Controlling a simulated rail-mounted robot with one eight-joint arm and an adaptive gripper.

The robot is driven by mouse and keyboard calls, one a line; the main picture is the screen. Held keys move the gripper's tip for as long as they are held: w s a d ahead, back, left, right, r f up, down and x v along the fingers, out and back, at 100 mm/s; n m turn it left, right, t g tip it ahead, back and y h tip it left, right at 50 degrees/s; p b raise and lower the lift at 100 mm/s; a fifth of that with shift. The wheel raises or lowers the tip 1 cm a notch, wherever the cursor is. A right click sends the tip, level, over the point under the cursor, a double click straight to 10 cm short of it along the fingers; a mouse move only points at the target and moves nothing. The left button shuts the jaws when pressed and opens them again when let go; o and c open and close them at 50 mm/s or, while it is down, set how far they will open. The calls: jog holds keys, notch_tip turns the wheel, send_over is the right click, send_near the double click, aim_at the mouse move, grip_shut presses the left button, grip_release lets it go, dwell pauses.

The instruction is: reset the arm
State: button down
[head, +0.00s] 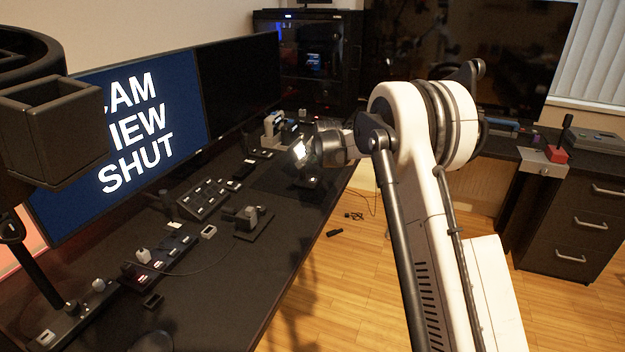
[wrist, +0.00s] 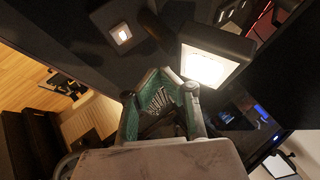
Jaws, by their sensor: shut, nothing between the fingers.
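My white arm rises at the right of the head view and reaches left over the edge of the dark desk (head: 225,270). My gripper is at its far end, dark and partly hidden there. In the wrist view my gripper (wrist: 160,92) shows its green-padded fingers close together, shut and empty. A lit square white panel in a dark frame (wrist: 207,68) is just beyond the fingertips. Whether they touch it I cannot tell.
A monitor (head: 135,135) with white text stands at the left of the desk. Button boxes (head: 205,197) and a small lever unit (head: 252,220) stand on the desk. A drawer cabinet (head: 575,225) is at the right. The wooden floor (head: 340,285) between is mostly clear.

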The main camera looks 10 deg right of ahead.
jog(key=s+r+n, duration=0.1)
jog(key=s+r, duration=0.6)
jog(key=s, duration=0.3)
jog(key=s+r+n+g+p, duration=0.1)
jog(key=s+r+n, duration=0.1)
jog(key=s+r, duration=0.6)
jog(key=s+r+n, duration=0.1)
jog(key=s+r, duration=0.4)
jog(key=s, duration=0.7)
jog(key=s+f+n+p, duration=0.1)
jog(key=s+f+n, duration=0.1)
jog(key=s, duration=1.4)
jog(key=s+f+n+g, duration=0.1)
jog(key=s+f, duration=0.3)
jog(key=s, duration=1.3)
jog(key=shift+f+n+p, duration=0.35)
jog(key=shift+f+n, duration=0.05)
jog(key=shift+n, duration=0.3)
